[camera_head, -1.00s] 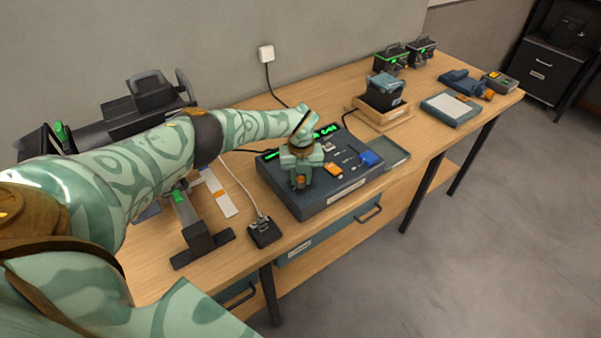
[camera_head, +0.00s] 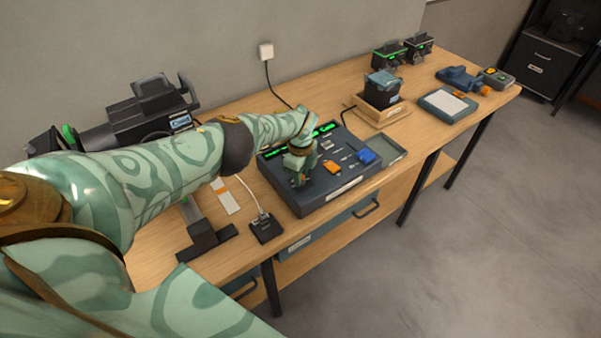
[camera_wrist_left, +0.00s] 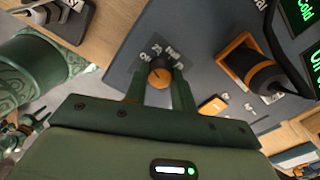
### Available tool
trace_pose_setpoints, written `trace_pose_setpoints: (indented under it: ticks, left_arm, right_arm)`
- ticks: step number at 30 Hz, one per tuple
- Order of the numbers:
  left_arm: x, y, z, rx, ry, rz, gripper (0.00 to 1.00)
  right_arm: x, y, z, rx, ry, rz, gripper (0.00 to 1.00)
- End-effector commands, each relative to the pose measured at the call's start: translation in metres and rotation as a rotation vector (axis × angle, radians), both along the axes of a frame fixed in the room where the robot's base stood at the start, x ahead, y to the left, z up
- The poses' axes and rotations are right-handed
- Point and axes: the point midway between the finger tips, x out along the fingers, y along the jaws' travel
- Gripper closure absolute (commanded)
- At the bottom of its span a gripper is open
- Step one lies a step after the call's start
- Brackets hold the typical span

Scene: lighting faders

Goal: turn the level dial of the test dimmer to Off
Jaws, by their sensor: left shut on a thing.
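The dial (camera_wrist_left: 161,74) with an orange cap stands on a blue-grey control panel (camera_wrist_left: 210,45) in the left wrist view. In the head view, my left gripper (camera_head: 300,180) reaches down onto the near left part of the console (camera_head: 340,183) and hides the dial. My right gripper is not in view.
A larger black and orange knob (camera_wrist_left: 250,66) stands close to the right of my fingers, near green-lettered displays. On the console lie an orange piece (camera_head: 332,167) and a blue piece (camera_head: 367,156). A small black box (camera_head: 265,228) with a cable sits left of the console.

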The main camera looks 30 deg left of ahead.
Motion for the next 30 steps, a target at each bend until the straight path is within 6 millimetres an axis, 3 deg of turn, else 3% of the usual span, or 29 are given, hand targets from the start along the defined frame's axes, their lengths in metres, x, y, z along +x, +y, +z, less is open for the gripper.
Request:
trace_pose_setpoints:
  ticks: [13, 30]
  left_arm:
    - [0.0020, 0.0001, 0.0017, 0.001, -0.005, 0.284, 0.97]
    - [0.0016, 0.0011, 0.0017, 0.002, -0.005, 0.353, 0.97]
  right_arm:
    - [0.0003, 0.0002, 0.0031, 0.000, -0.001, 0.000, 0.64]
    - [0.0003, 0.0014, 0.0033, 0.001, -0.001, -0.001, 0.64]
